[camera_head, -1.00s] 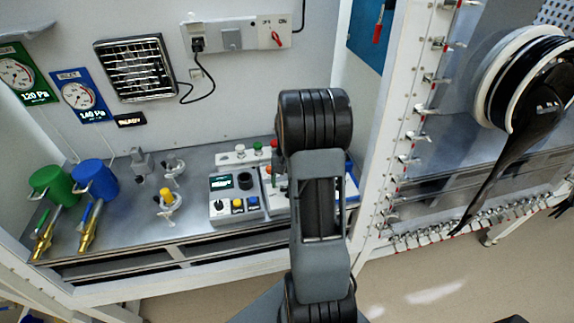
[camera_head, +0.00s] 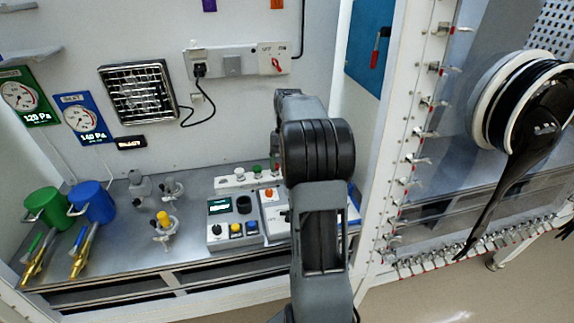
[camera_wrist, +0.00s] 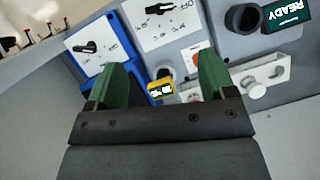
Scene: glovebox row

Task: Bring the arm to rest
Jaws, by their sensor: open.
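My gripper (camera_wrist: 162,88) shows in the wrist view with its two green fingers spread apart. Nothing is held between them. A small yellow tag (camera_wrist: 161,88) appears between the fingers, beyond the jaws. White and blue control boxes (camera_wrist: 150,22) lie past the fingertips. In the head view my dark arm stands in front of the bench, right of centre, and hides part of the control boxes. My gripper itself is hidden in the head view.
The grey bench (camera_head: 130,240) carries a control box with coloured buttons (camera_head: 235,222), a green cylinder (camera_head: 45,207) and a blue cylinder (camera_head: 93,203). A white post with clamps (camera_head: 405,150) and a glove port with a black glove (camera_head: 535,110) stand close on the right.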

